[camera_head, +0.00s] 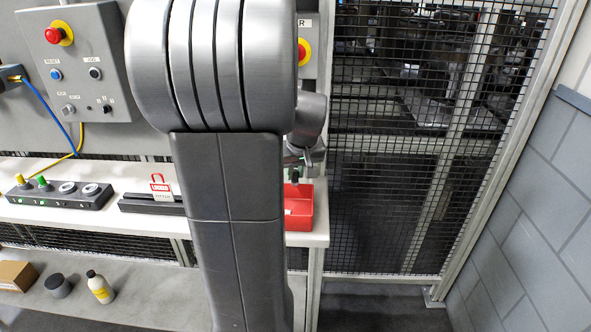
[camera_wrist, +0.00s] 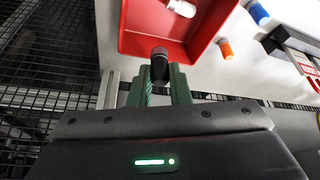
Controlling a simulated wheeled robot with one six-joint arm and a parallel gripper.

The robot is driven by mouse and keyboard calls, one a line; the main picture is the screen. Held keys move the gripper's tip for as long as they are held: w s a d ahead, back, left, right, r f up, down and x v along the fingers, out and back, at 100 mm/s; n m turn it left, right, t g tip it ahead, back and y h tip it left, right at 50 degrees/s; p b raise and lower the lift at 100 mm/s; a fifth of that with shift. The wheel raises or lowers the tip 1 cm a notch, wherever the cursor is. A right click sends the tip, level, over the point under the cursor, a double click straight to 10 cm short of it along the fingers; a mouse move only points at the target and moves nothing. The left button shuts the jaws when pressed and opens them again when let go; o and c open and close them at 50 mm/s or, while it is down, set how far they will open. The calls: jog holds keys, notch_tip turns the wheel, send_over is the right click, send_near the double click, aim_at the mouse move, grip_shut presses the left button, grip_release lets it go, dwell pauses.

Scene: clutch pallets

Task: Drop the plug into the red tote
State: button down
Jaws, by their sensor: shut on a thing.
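The red tote (camera_head: 304,222) stands on the right end of the white bench, partly hidden behind my arm. It also shows at the top of the wrist view (camera_wrist: 137,42), with a white cylindrical piece (camera_wrist: 181,8) inside. My gripper (camera_wrist: 160,90) has green fingers and is shut on a black plug (camera_wrist: 159,66). In the wrist view the plug's far end overlaps the tote's near wall. In the head view my gripper (camera_head: 295,172) is just above the tote's back part, small and partly hidden. The plug's height over the tote is hard to tell.
An orange-and-white piece (camera_wrist: 226,48) and a blue-and-white piece (camera_wrist: 258,13) lie beside the tote. A mesh fence (camera_head: 400,130) stands right.

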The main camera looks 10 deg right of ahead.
jog(key=c, duration=1.3)
grip_release()
jog(key=shift+r, duration=0.15)
jog(key=v, duration=1.3)
jog(key=shift+s+r, duration=0.1)
jog(key=shift+r, duration=0.15)
jog(key=x, duration=1.3)
jog(key=shift+f, duration=0.1)
jog(key=shift+w+r+p, duration=0.2)
jog(key=shift+r+p, duration=0.05)
jog(key=shift+p, duration=0.25)
jog(key=shift+s+r+p, duration=0.1)
jog(key=shift+r+p, duration=1)
jog(key=shift+r, duration=0.5)
